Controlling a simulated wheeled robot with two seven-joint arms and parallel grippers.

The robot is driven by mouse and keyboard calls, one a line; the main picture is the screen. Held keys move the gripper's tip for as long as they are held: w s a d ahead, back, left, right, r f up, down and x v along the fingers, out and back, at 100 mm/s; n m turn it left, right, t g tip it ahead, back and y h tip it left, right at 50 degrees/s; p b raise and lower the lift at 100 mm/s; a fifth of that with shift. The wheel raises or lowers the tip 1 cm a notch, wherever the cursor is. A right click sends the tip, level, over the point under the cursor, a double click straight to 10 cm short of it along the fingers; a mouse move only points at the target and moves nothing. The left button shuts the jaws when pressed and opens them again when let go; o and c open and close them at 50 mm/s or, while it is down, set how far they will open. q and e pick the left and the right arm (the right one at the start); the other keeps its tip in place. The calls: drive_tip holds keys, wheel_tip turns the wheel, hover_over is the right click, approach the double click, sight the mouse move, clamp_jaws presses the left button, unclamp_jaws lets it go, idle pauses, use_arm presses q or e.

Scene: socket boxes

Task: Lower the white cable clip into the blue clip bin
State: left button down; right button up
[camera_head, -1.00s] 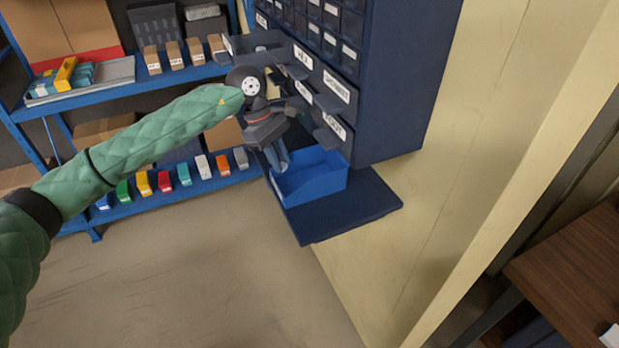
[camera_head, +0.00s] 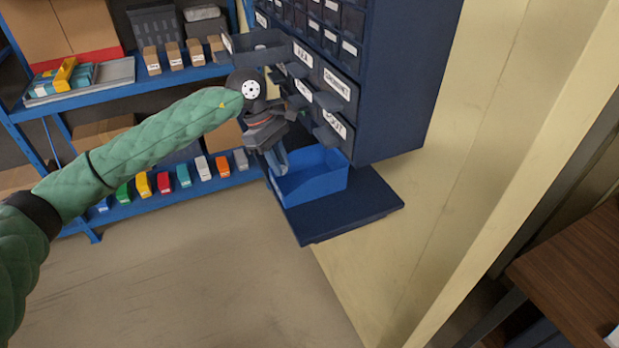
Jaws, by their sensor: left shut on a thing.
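The blue clip bin (camera_head: 318,184) is an open box on a dark blue shelf plate at the foot of a drawer cabinet. My left gripper (camera_head: 277,163) points down at the bin's left side, its fingertips at the bin's left rim as seen from here. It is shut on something. The white cable clip cannot be made out; it is too small or hidden by the fingers and the bin wall. My right gripper is not in view.
The dark drawer cabinet (camera_head: 400,95) stands just behind the bin, with an open drawer (camera_head: 262,42) jutting out above my gripper. The shelf plate (camera_head: 352,214) has bare room in front of the bin. A blue rack with small coloured bins (camera_head: 164,183) stands at the left.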

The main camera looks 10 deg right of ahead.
use_arm(q)
drive_tip(key=shift+f+b, duration=0.45)
idle(0.3)
drive_tip(key=c, duration=1.3)
unclamp_jaws()
